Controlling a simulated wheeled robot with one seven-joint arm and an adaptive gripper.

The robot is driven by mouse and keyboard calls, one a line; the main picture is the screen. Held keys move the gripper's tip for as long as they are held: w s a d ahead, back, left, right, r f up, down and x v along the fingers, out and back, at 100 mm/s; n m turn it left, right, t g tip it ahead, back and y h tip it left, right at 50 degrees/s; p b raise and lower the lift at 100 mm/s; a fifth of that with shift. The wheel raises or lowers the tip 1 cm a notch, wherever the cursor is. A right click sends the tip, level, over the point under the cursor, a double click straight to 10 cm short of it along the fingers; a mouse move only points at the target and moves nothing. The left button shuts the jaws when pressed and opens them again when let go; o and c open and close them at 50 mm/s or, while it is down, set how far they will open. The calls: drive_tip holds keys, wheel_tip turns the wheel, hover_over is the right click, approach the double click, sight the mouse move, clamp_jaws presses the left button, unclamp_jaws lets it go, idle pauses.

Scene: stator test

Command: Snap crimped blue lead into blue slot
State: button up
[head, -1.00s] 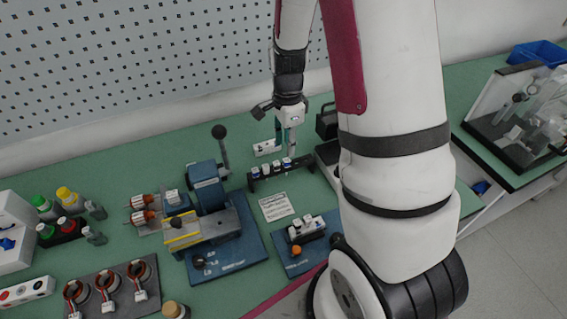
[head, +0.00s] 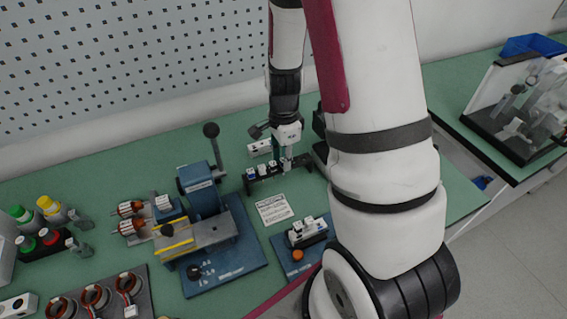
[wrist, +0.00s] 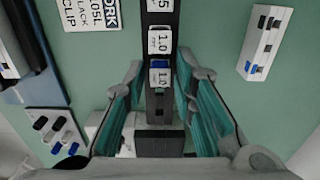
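My gripper (head: 287,160) points down over the right part of a black rack (head: 252,188) in the head view. In the wrist view my gripper (wrist: 160,62) is open, with its teal-padded fingers on either side of the rack (wrist: 155,104). I cannot tell which piece is the crimped blue lead.
A printed sheet (head: 275,209) lies in front of the rack. A blue-based press (head: 215,235) with a tall lever stands to the left. A small blue fixture (head: 298,258) holds a white block. A board (wrist: 55,132) with black and blue pieces lies lower left in the wrist view.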

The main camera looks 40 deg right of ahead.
clamp_jaws()
drive_tip(key=shift+r+p, duration=1.85)
drive_tip(key=shift+r, duration=1.05)
